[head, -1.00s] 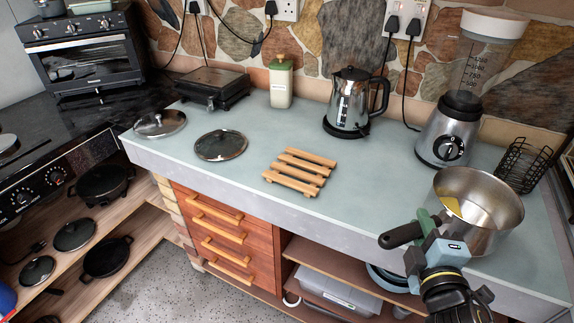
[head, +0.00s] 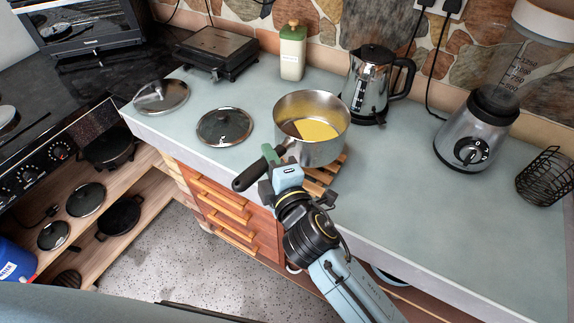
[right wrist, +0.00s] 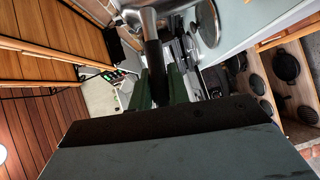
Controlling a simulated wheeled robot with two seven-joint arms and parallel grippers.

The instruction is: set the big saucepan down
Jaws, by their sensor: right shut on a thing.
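The big saucepan (head: 318,148) is a steel pot with a black handle (head: 250,177) and something yellow inside. It is upright over the slatted wooden trivet (head: 322,178), whose right and front slats show beneath it. I cannot tell whether its base touches the slats. My right gripper (head: 272,165) is shut on the handle, at the pan's left front. In the right wrist view the dark handle (right wrist: 153,55) runs between the green fingers, with part of the steel pan above. My left gripper is not in view.
Two lids, a glass lid (head: 225,126) and another (head: 161,97), lie left of the pan. The kettle (head: 371,85) stands close behind it to the right. The blender (head: 475,130) and a wire basket (head: 545,176) are farther right. The counter (head: 410,190) between is clear.

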